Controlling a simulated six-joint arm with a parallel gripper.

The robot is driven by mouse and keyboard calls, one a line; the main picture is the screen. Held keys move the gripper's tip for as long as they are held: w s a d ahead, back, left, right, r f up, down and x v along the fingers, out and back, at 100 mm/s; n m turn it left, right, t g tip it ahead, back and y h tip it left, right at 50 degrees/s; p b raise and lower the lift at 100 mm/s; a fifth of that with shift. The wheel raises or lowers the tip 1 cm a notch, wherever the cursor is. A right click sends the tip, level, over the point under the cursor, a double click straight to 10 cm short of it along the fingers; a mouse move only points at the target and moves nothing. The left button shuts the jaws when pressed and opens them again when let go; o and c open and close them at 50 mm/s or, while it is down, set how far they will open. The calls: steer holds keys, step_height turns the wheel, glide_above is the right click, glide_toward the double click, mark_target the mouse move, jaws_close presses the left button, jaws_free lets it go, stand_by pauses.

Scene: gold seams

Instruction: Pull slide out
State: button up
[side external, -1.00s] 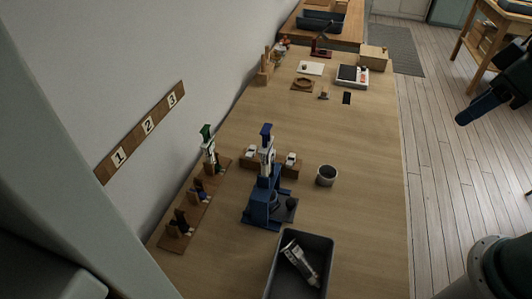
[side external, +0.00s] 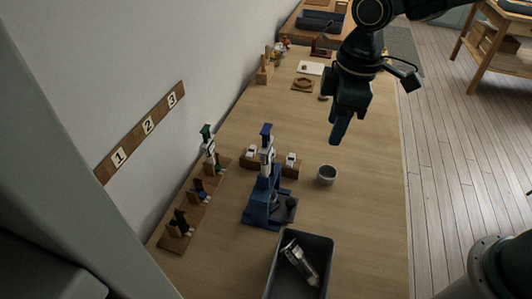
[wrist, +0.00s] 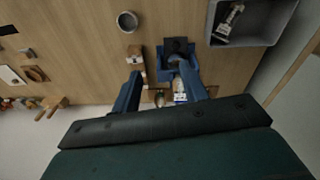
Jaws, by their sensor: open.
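A blue stand (side external: 262,207) stands on the table, holding an upright white piece with a blue top (side external: 267,140). A dark round part sits at its right foot. The stand also shows in the wrist view (wrist: 174,47), partly behind my fingers. I cannot tell which part is the slide. My gripper (side external: 337,138) hangs above the table, up and to the right of the stand in the side view, touching nothing. In the wrist view my gripper (wrist: 161,92) has its two blue fingers spread apart with nothing held between them.
A grey bin (side external: 329,262) in front holds a white tube-like item (side external: 299,262). A small grey cup (side external: 327,175) stands right of the stand. A wooden rack (side external: 178,238) with several upright pieces, one green-topped, lies left. Mid-table is mostly clear.

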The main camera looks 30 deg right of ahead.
mark_target(291, 202)
steer(key=w+a+f+n+g, duration=0.1)
steer(key=w+a+f+n, duration=0.1)
steer(key=a+f, duration=0.4)
steer(key=shift+a+f+n, duration=0.4)
steer(key=shift+f+n, duration=0.05)
steer(key=shift+n, duration=0.05)
steer(key=shift+f, duration=0.15)
step_height(291, 202, down, 14)
steer(key=shift+r, duration=0.25)
jaws_close()
